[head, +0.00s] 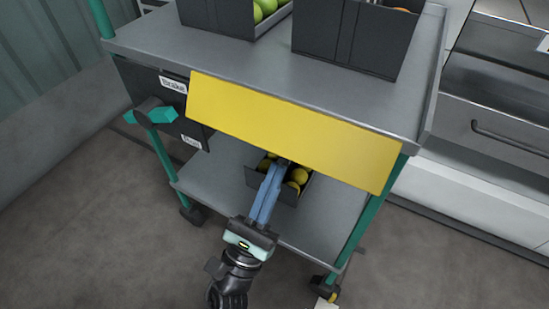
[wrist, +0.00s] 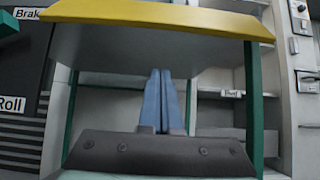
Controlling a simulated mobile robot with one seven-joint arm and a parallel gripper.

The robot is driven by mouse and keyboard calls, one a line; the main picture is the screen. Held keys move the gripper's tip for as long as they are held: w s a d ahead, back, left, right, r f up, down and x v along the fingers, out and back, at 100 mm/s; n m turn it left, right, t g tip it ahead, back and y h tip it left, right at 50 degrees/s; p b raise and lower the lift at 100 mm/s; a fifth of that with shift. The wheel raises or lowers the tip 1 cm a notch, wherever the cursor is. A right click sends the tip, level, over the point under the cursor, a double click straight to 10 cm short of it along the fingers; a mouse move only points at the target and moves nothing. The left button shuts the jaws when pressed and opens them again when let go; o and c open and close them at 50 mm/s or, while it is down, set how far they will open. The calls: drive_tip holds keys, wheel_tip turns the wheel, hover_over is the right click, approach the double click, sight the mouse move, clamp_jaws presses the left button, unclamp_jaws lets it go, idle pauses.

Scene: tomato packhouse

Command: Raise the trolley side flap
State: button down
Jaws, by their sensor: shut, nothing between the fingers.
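The trolley side flap (head: 290,130) is a yellow panel along the front edge of the trolley's grey top shelf (head: 230,55). Its exact tilt is hard to tell. In the wrist view its yellow edge (wrist: 150,13) crosses the top, with a grey surface behind and below it. My gripper (head: 282,163) is shut and empty, its blue fingers pointing in under the flap's lower edge. The fingertips (wrist: 160,72) show below the flap in the wrist view. I cannot tell whether they touch it.
Dark crates (head: 360,40) of fruit stand on the top shelf. A small crate (head: 287,193) of yellow fruit sits on the lower shelf (head: 325,215), behind my fingers. A teal lever (head: 150,115) sticks out at the left, by the brake label (head: 173,85). Drawers (head: 500,125) stand at right.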

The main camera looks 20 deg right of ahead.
sight(277, 126)
wheel_tip(277, 126, up, 5)
drive_tip(key=shift+f+b, duration=0.1)
drive_tip(key=shift+b, duration=0.6)
drive_tip(key=shift+r+p, duration=0.2)
drive_tip(key=shift+p, duration=0.2)
drive_tip(key=shift+s+a+p, duration=0.15)
drive_tip(key=shift+p, duration=0.55)
